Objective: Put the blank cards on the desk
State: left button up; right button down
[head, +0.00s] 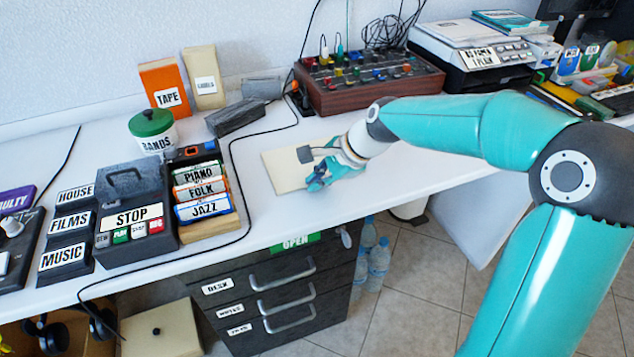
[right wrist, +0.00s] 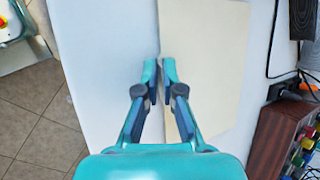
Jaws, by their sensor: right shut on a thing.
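The blank cards show as a flat cream rectangle (head: 282,172) on the white desk (head: 350,205), in front of the mixer. They also show in the right wrist view (right wrist: 208,50). I cannot tell how many there are. My right gripper (head: 317,183) is low over the desk at their right end. In the right wrist view my right gripper (right wrist: 158,70) has its fingertips close together at the cards' edge, shut on them. The fingers hide part of that edge. My left gripper is not in view.
Left of the cards stand the PIANO, FOLK and JAZZ cartridges (head: 203,192) and a black cable (head: 236,180). Behind are a dark block (head: 235,117) and a wooden mixer (head: 365,80). A drawer unit (head: 285,300) is below. Desk right of the cards is clear.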

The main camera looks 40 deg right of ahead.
jog(key=c, duration=1.6)
grip_release()
jog(key=shift+r, duration=0.1)
jog(key=p+v, duration=0.2)
jog(key=v, duration=1)
jog(key=shift+p, duration=0.4)
